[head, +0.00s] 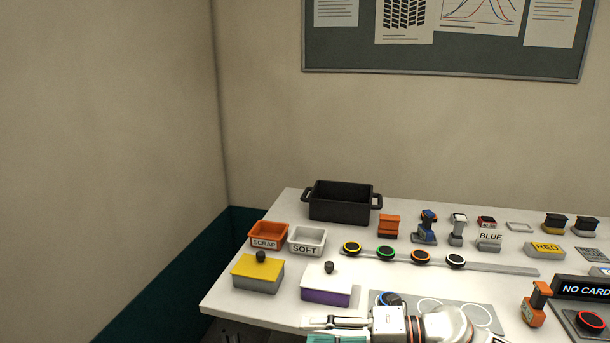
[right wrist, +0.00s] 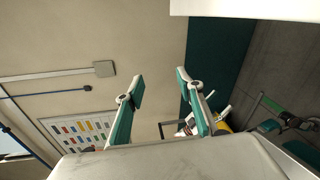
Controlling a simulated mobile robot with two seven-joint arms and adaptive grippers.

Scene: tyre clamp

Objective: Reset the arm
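My right gripper (head: 318,331) is at the front edge of the table in the head view, with its fingers pointing left. It lies just in front of the white-and-purple box (head: 326,292). In the right wrist view its two teal-padded fingers (right wrist: 161,82) are spread apart with nothing between them. My left gripper is not in view.
The white table (head: 222,297) holds a black tub (head: 343,203), a SCRAP bin (head: 265,242), a SOFT bin (head: 306,249), a yellow-lidded box (head: 257,280) and several ringed discs on a strip. A NO CARD display (head: 585,290) stands at right. Space left of the table is free.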

